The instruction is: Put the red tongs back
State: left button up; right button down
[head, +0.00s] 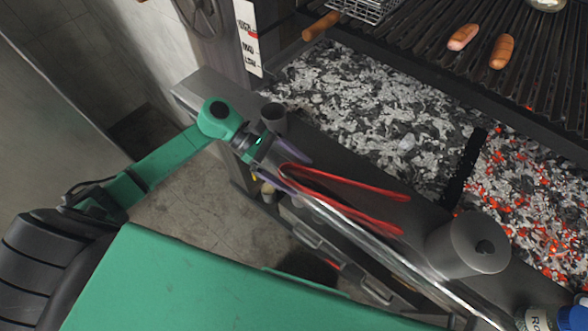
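The red tongs (345,181) lie over the dark front ledge of the grill, their two arms spread toward the right. Their joined end is at my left gripper (294,172). The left gripper's fingers are visibly apart, one above and one below that end. I cannot tell whether either finger touches the tongs, or whether the tongs rest fully on the ledge. My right gripper is not in view.
A grey lidded pot (468,246) stands on the ledge to the right, with a blue-capped bottle (540,318) beyond it. A small dark cup (273,118) is behind the gripper. A metal rail (372,232) runs along the front. Glowing coals (530,195) and sausages (502,52) lie behind.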

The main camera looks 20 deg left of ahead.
pick_arm(q)
jog(key=b+v, duration=0.3)
jog(key=v, duration=1.1)
jog(key=shift+a+r, duration=0.2)
jog(key=shift+r, duration=0.1)
